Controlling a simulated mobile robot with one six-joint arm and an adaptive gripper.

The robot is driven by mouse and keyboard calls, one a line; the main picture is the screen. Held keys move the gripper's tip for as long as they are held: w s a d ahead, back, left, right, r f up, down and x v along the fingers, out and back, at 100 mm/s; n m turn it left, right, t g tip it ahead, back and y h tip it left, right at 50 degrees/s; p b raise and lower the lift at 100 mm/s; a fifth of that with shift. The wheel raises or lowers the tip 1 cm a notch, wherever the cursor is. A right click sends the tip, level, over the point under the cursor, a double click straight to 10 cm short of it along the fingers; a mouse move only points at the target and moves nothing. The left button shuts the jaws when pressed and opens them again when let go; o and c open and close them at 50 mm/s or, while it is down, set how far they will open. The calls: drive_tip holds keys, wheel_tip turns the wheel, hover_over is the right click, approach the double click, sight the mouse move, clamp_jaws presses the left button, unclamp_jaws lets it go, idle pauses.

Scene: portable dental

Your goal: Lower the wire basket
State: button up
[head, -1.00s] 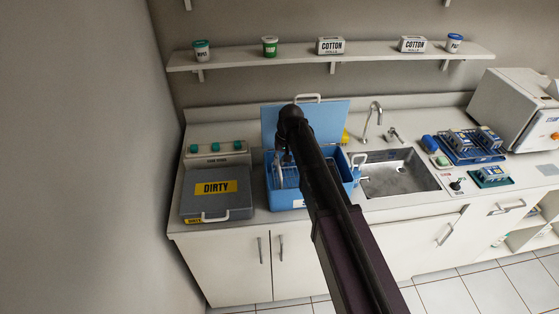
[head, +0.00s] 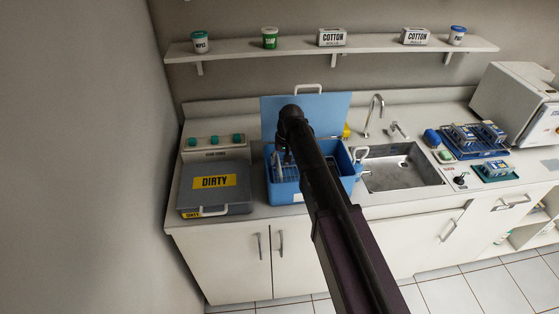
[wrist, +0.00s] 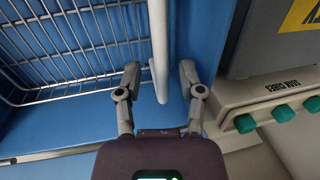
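The wire basket (wrist: 75,50) is a grid of thin metal wires in the blue tub (wrist: 95,108), at the left of the wrist view. In the head view the basket (head: 283,170) shows partly inside the tub, mostly hidden behind my arm. A white bar (wrist: 158,50), which looks like a basket handle, runs along the tub's side near the rim. My gripper (wrist: 159,78) is open, with one finger on each side of this bar and a visible gap to both. In the head view my gripper is small and dark, at the tub's left part.
The tub's blue lid (head: 335,103) stands open behind it. A grey box marked DIRTY (head: 215,187) is close on the left, with a panel of green knobs (head: 214,140) behind. A metal sink (head: 400,168) and tap (head: 374,115) are to the right.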

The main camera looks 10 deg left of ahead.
drive_tip(key=shift+r, duration=0.2)
wheel_tip(320, 180, up, 8)
drive_tip(key=p, duration=0.8)
drive_tip(key=shift+r, duration=0.1)
wheel_tip(320, 180, up, 13)
drive_tip(key=d+p, duration=0.3)
drive_tip(key=p, duration=1)
drive_tip(key=s+d+f+m+h+b, duration=0.1)
drive_tip(key=s+d+f+b, duration=0.6)
drive_tip(key=d, duration=0.4)
drive_tip(key=s+d+f+m+h+b, duration=0.1)
drive_tip(key=s+d+f+b, duration=0.7)
drive_tip(key=d, duration=0.3)
drive_tip(key=shift+s+f+m+t, duration=0.3)
drive_tip(key=shift+s+f+m, duration=0.1)
drive_tip(key=shift+s+f, duration=0.35)
drive_tip(key=shift+s+d+f+b, duration=0.4)
drive_tip(key=shift+s+d+b, duration=0.15)
drive_tip(key=shift+s, duration=0.1)
drive_tip(key=shift+s+d+f+b, duration=0.4)
drive_tip(key=shift+s+b, duration=0.15)
drive_tip(key=shift+s, duration=0.05)
idle(0.5)
